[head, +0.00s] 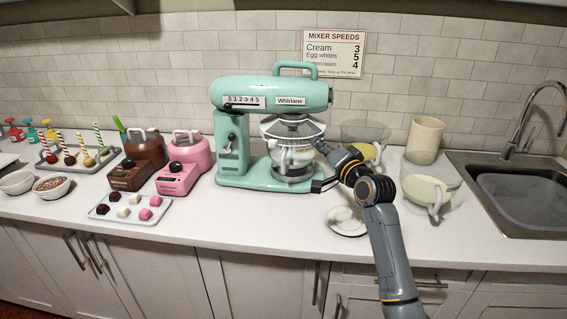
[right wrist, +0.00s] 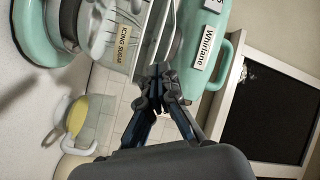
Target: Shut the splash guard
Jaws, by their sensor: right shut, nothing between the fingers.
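The mint-green stand mixer (head: 270,95) stands on the counter. The clear, pale-rimmed splash guard (head: 290,130) sits under the mixer head, around the top of the bowl. Whether it is fully closed cannot be told. The bowl (head: 292,172) is below it, with something white showing there. My right gripper (head: 322,147) is at the right side of the guard, with its fingers together and empty. In the right wrist view its fingertips (right wrist: 160,76) are close to the guard's curved edge; contact is unclear. A label reading "Icing sugar" (right wrist: 128,42) shows beside them. My left gripper is out of view.
To the right stand a clear jug (head: 430,192), a beige canister (head: 425,138) and the sink (head: 515,190). A small white dish (head: 346,222) lies in front of the mixer. Brown (head: 140,160) and pink (head: 183,165) appliances and a sweets tray (head: 128,216) are on the left.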

